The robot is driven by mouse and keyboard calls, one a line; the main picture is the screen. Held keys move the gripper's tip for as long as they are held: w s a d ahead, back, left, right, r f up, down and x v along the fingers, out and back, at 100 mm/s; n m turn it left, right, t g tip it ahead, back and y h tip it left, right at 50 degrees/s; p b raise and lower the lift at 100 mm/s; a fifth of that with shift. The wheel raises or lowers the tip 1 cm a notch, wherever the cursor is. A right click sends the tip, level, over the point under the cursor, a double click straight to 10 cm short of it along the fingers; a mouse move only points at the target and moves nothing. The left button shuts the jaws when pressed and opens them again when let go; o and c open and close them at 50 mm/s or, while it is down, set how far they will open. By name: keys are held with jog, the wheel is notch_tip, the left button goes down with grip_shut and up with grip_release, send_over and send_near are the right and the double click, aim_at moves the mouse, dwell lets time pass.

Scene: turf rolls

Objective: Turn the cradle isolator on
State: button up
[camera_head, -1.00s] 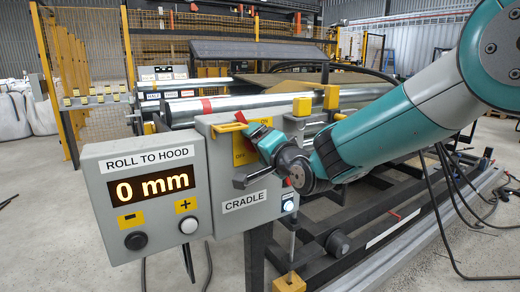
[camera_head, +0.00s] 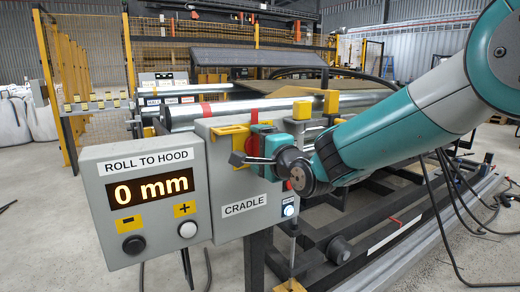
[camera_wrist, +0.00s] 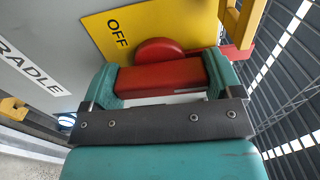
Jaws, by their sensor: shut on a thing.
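The cradle isolator is a red rotary handle (camera_head: 253,145) on a yellow plate (camera_head: 222,155), on the grey box marked CRADLE (camera_head: 232,190). My gripper (camera_head: 262,145) is at the box front, level with the handle. In the wrist view the red handle (camera_wrist: 160,75) lies between the two teal fingers of my gripper (camera_wrist: 160,82), which is shut on it. A round red part (camera_wrist: 158,48) shows behind the handle. The word OFF (camera_wrist: 118,26) is readable on the plate; an ON mark cannot be made out now.
A panel marked ROLL TO HOOD (camera_head: 145,195), reading 0 mm, stands left of the box. A white button (camera_head: 289,210) is on the box's lower right. Metal rollers (camera_head: 240,105) and a dark frame lie behind. Open floor is at left.

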jog(key=shift+d, duration=0.1)
jog(key=o, duration=0.7)
jog(key=shift+o, duration=0.2)
jog(key=b+v, duration=0.2)
jog(key=v, duration=1.5)
jog(key=shift+s+d, duration=0.15)
